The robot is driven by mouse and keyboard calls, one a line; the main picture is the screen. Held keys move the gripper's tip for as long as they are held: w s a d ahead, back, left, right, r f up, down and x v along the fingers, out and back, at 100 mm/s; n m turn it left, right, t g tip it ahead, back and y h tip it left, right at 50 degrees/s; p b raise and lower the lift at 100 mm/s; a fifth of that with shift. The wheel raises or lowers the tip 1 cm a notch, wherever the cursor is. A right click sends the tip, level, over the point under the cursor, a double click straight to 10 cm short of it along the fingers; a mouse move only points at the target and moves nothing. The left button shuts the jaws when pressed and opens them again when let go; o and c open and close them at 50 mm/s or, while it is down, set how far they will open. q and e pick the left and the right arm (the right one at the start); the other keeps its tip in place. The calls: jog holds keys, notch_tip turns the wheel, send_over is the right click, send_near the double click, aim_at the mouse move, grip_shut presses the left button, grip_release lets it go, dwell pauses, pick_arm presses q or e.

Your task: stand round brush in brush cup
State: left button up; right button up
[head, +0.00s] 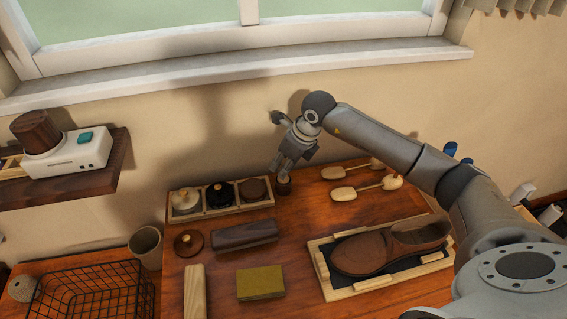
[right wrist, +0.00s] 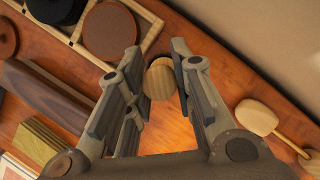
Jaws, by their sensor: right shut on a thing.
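My right gripper (head: 284,172) points down over the table's back edge, right of the tin tray. It is shut on a small round wooden piece with a dark lower part, apparently the round brush (head: 284,187). In the right wrist view its pale wooden top (right wrist: 158,80) shows between the fingertips (right wrist: 162,72). I cannot tell whether its underside touches the table. A beige cup (head: 145,247), apparently the brush cup, stands upright at the left, beside the table. Its inside is mostly hidden. My left gripper is out of view.
The wooden tray (head: 232,209) holds three round containers. A round brown knobbed piece (head: 188,243), dark brush (head: 244,235) and yellow block (head: 260,283) lie in front. Wooden shoe trees (head: 368,187) and a shoe (head: 388,248) are right. A wire basket (head: 90,295) stands below the cup.

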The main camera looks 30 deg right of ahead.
jog(key=o, duration=1)
jog(key=v, duration=1.2)
jog(key=shift+w, duration=0.1)
